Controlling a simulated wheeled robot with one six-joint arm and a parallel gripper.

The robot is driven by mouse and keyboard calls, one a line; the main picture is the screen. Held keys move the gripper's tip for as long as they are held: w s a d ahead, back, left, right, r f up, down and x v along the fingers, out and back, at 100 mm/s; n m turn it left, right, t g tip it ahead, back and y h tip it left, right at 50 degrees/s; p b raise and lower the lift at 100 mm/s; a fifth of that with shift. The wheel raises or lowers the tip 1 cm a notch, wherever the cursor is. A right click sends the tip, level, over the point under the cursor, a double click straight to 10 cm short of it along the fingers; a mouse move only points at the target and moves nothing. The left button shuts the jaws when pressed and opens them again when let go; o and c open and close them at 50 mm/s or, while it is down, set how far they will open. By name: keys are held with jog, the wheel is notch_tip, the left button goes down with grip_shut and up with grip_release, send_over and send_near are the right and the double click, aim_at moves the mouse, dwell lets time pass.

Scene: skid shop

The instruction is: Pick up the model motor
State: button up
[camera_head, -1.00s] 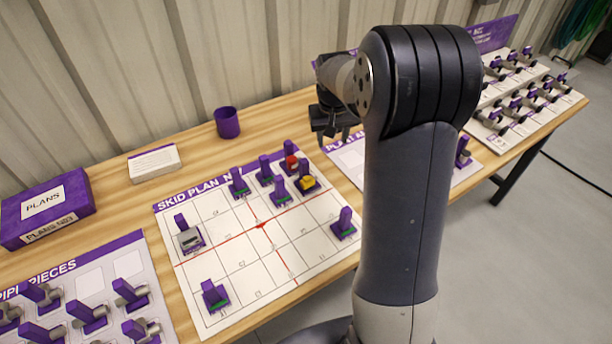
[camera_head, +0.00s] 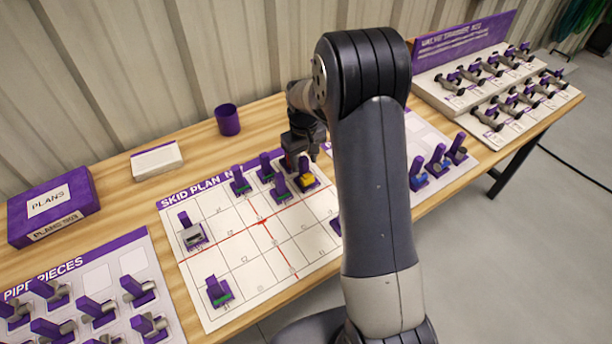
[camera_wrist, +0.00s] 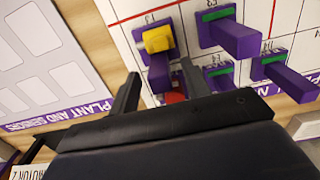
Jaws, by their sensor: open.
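No piece carries a readable motor label, so I cannot tell which one is the model motor. My gripper (camera_head: 304,156) is open and empty above the far right corner of the skid plan board (camera_head: 197,289). Below it stands a piece with a yellow body and purple post (camera_head: 307,181). In the wrist view, the yellow piece (camera_wrist: 158,40) is just beyond the gap between my fingertips (camera_wrist: 160,74). A red piece (camera_wrist: 175,97) is partly hidden behind my gripper. A grey-bodied piece (camera_head: 193,235) stands at the board's left. Blue pieces (camera_head: 418,181) stand on the board at right.
Green-based purple pieces (camera_head: 240,183) crowd beside the yellow one. A purple cup (camera_head: 228,120), a white block (camera_head: 157,159) and a purple plans box (camera_head: 52,207) stand at the back. Pipe pieces (camera_head: 98,312) lie front left. A rack of pieces (camera_head: 446,82) stands at far right.

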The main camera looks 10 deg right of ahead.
jog(key=shift+f, duration=1.15)
grip_shut()
